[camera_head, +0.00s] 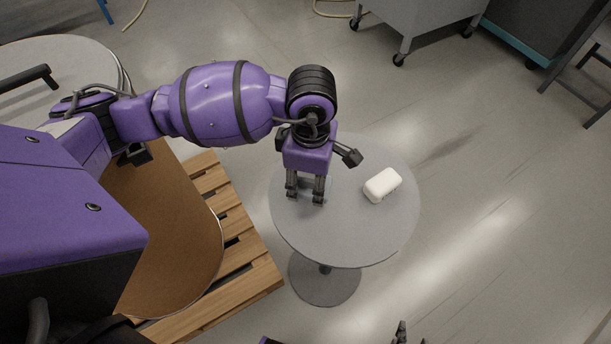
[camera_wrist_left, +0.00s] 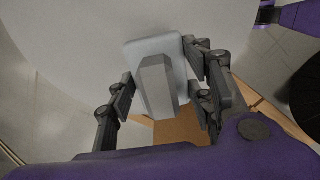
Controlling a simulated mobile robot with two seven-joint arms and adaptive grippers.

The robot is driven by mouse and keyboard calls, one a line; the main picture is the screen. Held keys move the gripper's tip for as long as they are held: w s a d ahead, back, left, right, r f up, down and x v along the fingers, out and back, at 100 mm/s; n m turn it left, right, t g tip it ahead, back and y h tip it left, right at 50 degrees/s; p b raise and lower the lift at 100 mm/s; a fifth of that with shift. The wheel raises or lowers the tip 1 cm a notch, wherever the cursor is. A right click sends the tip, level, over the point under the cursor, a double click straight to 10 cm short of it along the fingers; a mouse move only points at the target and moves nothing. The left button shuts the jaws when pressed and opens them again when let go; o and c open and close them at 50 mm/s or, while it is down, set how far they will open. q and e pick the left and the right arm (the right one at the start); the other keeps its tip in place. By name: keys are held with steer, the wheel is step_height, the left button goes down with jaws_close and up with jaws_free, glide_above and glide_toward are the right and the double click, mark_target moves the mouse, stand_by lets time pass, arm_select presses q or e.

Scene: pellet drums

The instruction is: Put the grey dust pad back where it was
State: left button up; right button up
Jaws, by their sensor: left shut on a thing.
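The grey dust pad (camera_wrist_left: 177,50) is a pale rounded plate with a darker grey angular grip (camera_wrist_left: 155,85) on it. In the left wrist view it sits between the fingers of my left gripper (camera_wrist_left: 160,98), which is shut on the grip. In the head view my left gripper (camera_head: 305,197) points down over the left part of a round grey table (camera_head: 345,240). The pad is mostly hidden there behind the gripper. I cannot tell whether it touches the tabletop.
A white rounded block (camera_head: 382,185) lies on the table's right side. A large brown-topped round-cornered container (camera_head: 165,240) stands on a wooden pallet (camera_head: 240,255) left of the table. A grey cart (camera_head: 415,15) stands at the back. Floor right of the table is clear.

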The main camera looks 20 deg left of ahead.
mark_target(311, 187)
arm_select(q)
steer(key=shift+w+f, duration=0.2)
steer(key=shift+f, duration=0.05)
step_height(311, 187, down, 3)
steer(key=shift+w+f, duration=0.1)
steer(key=shift+f, duration=0.15)
steer(key=o, duration=1.1)
steer(key=shift+o, duration=0.7)
arm_select(e)
steer(key=shift+s+d+f, duration=0.1)
steer(key=shift+f, duration=0.05)
